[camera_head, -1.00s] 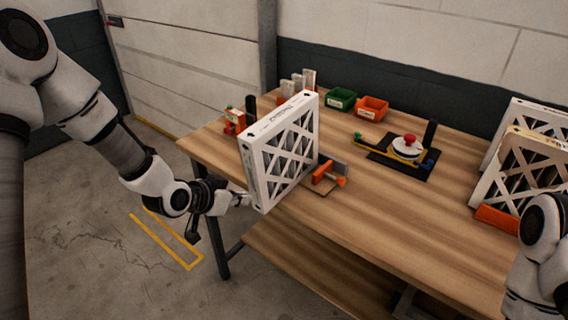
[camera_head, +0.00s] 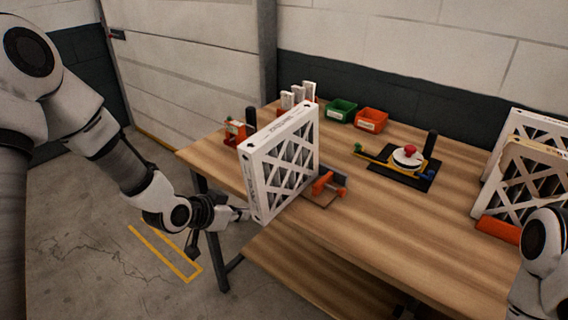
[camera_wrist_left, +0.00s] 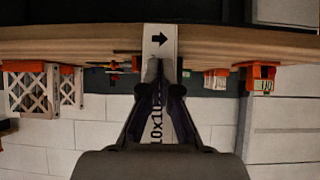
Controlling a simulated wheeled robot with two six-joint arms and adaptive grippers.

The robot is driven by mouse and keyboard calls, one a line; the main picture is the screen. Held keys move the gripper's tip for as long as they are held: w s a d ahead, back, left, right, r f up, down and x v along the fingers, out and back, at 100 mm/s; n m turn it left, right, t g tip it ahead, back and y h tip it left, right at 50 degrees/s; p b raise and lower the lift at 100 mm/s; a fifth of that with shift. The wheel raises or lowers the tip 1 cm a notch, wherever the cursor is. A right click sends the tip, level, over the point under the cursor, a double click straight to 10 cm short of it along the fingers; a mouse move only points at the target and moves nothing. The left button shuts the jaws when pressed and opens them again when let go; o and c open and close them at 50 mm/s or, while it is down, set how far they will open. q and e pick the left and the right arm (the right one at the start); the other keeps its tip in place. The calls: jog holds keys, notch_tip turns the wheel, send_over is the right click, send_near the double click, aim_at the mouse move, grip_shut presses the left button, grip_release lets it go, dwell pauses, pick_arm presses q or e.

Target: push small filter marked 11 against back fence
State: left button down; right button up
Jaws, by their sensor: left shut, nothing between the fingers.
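A white-framed filter (camera_head: 255,192) with a lattice face stands upright on edge near the left end of the table. Its printing is too small to read in the head view; I cannot make out an 11. My left gripper (camera_head: 244,213) is shut and empty, at the filter's near left edge. In the left wrist view the closed fingertips (camera_wrist_left: 160,72) are at the filter's narrow side (camera_wrist_left: 160,40), which bears a black arrow and "10x10" print; I cannot tell if they touch. An orange and grey stop (camera_head: 323,184) sits beside the filter's right side. My right gripper is out of view.
A green bin (camera_head: 341,110), an orange bin (camera_head: 371,120) and a black fixture (camera_head: 408,180) with a red knob are at the back. The table's middle front (camera_head: 400,240) is clear.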

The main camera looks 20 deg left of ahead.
aim_at(255, 207)
pick_arm(q)
jog(key=shift+w+d, duration=0.3)
jog(key=shift+w, duration=0.45)
jog(key=shift+w+d, duration=0.25)
jog(key=shift+w, duration=0.45)
dwell(0.6)
jog(key=shift+s+a, duration=0.2)
jog(key=shift+s, duration=0.3)
jog(key=shift+s+a, duration=0.2)
jog(key=shift+s, duration=0.25)
notch_tip(255, 207, up, 8)
jog(key=p, duration=0.6)
jog(key=shift+r+p, duration=0.1)
jog(key=shift+p, duration=0.2)
